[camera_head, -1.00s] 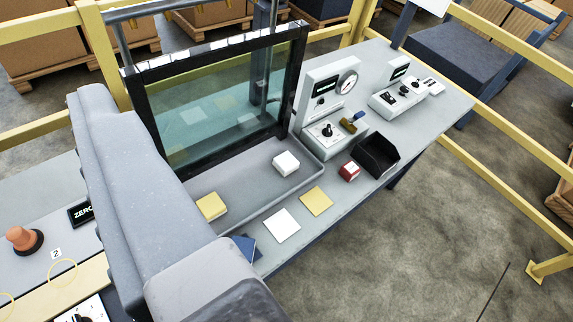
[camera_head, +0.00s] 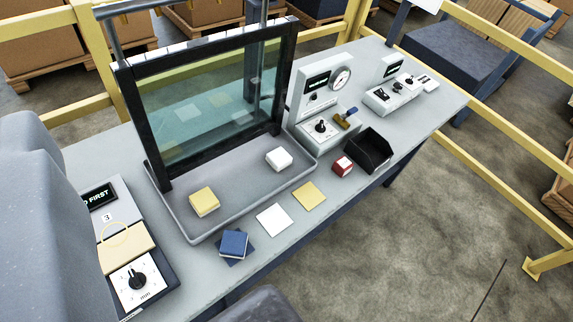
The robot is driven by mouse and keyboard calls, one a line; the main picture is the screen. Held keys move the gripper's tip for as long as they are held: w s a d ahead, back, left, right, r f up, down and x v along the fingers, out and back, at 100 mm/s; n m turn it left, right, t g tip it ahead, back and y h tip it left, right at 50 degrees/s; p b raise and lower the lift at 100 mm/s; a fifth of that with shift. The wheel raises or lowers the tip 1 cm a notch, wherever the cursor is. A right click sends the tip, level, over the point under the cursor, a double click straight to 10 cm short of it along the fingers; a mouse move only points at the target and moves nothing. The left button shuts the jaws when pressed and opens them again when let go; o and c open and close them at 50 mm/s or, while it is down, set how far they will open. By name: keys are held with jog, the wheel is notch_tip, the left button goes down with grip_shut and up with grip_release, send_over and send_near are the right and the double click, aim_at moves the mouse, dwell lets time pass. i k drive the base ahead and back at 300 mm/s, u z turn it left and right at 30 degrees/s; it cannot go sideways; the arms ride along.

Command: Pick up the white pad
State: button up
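A white block-shaped pad (camera_head: 279,159) lies in the grey tray (camera_head: 240,203) in front of the upright glass pane, toward the tray's right side. A flat white square (camera_head: 273,220) lies on the table in front of the tray. A yellow block (camera_head: 204,201) is in the same tray, left of the white one. My gripper's fingers do not show; only grey parts of my arm are in view at the left and at the bottom edge. Nothing touches the white pad.
A blue block (camera_head: 233,243) sits on a blue square; a yellow square (camera_head: 309,196) is bare. A red block (camera_head: 342,166), black bin (camera_head: 371,152) and gauge box (camera_head: 325,100) stand right. A dial panel (camera_head: 136,282) is at left.

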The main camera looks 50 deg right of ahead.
aim_at(278, 159)
jog(key=z, duration=0.5)
jog(key=k, duration=1.1)
jog(key=z, duration=1.1)
jog(key=i, duration=2.4)
jog(key=u, duration=0.65)
